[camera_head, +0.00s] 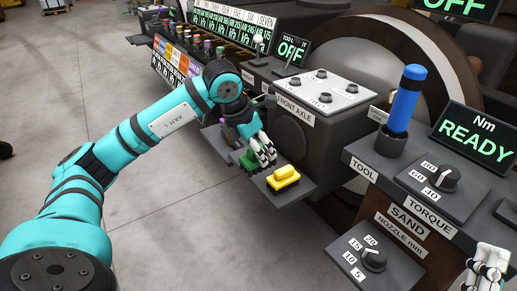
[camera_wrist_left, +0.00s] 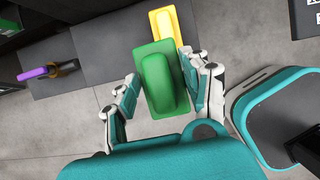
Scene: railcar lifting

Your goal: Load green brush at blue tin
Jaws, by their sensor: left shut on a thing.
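My left gripper (camera_head: 262,152) is shut on the green brush (camera_head: 248,161), beside the grey shelf under the front axle panel. In the left wrist view the green brush (camera_wrist_left: 158,84) lies between the fingers of my left gripper (camera_wrist_left: 160,88). In the head view the fingers hide part of it. A row of small tins (camera_head: 197,43) with coloured tops stands on the bench at the upper left. I cannot make out clearly which one is blue. My right gripper (camera_head: 488,268) shows at the lower right corner, cut off by the edge.
A yellow brush (camera_head: 284,178) sits on the grey shelf (camera_head: 300,192), close to the green brush. A purple-handled tool (camera_wrist_left: 45,72) shows in the left wrist view. A blue cylinder (camera_head: 406,100) stands in a holder above the torque dial. Open floor lies left of the bench.

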